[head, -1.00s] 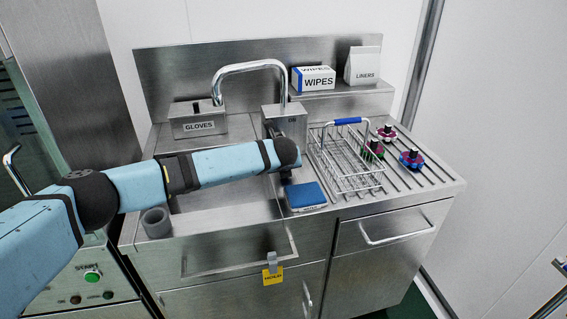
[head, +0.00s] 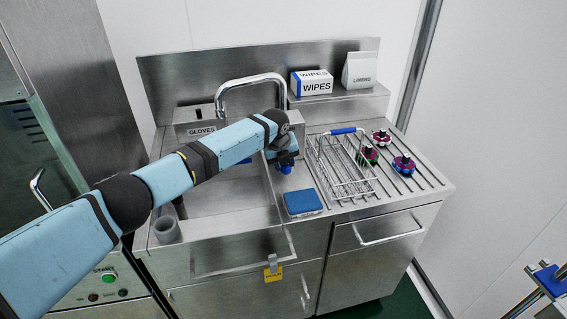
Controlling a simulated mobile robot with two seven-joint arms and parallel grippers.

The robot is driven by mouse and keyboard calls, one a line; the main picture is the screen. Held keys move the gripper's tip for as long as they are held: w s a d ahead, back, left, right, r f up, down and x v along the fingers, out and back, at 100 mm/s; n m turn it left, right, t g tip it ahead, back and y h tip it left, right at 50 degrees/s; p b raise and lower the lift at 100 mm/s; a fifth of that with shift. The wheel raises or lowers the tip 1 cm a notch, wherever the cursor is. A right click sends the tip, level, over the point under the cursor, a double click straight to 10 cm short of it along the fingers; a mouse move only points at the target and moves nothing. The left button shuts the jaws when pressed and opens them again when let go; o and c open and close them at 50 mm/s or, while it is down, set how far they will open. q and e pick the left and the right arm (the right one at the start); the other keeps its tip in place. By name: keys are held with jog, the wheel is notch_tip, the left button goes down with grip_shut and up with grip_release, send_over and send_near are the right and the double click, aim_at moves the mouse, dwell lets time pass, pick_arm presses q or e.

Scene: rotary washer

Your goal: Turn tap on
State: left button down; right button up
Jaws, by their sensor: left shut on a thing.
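The tap has a curved chrome spout (head: 250,82) over the sink basin (head: 225,195) and a steel block at its base, partly hidden by my left arm. My left gripper (head: 284,158) is in front of this block, to the right of the basin. It is shut on a blue knob (head: 286,169), which appears to be the tap handle; the fingers hide most of it. A small blue part shows to the left, behind my arm. My right gripper is not in view.
A wire basket (head: 343,165) stands on the ribbed drainboard beside several coloured rotors (head: 403,164). A blue sponge (head: 302,202) lies at the front edge. A grey cup (head: 166,229) stands front left.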

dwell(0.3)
pick_arm(q)
jog(key=c, duration=0.8)
grip_release()
jog(key=shift+r, duration=0.1)
jog(key=shift+r, duration=0.15)
jog(key=v, duration=1.3)
jog(key=shift+w+a+r, duration=0.1)
jog(key=shift+a+r, duration=0.05)
jog(key=shift+r, duration=0.2)
jog(key=shift+o, duration=0.4)
